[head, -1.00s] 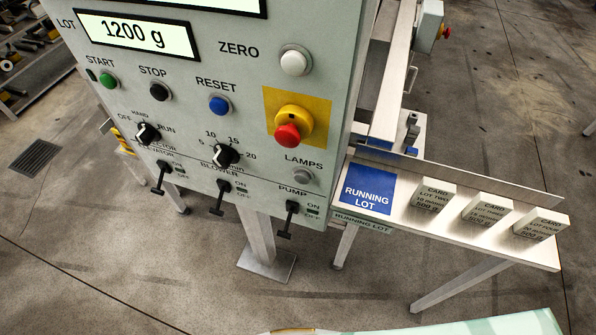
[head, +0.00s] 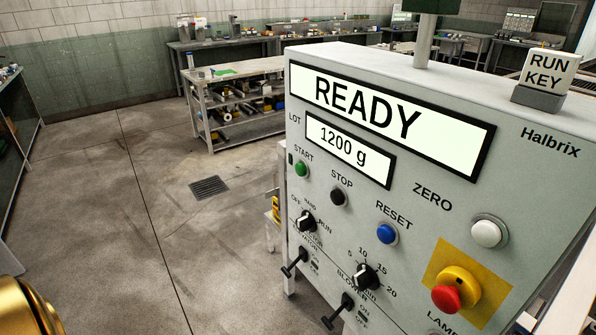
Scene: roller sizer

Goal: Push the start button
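The green start button (head: 301,169) sits at the left edge of the grey control panel (head: 450,215), under the label START. The black stop button (head: 339,196) and the blue reset button (head: 387,234) are to its right. The panel's upper display (head: 390,110) reads READY and the lower display (head: 350,148) reads 1200 g. Neither gripper is recognisable in the head view. A gold rounded shape at the lower left corner appears to be part of my own body. Nothing touches the start button.
A red emergency knob (head: 447,298) on a yellow plate and a white zero button (head: 487,233) are on the panel's right. Selector knobs and toggle levers sit below. A RUN KEY block (head: 548,72) stands on top. Open floor lies left of the panel.

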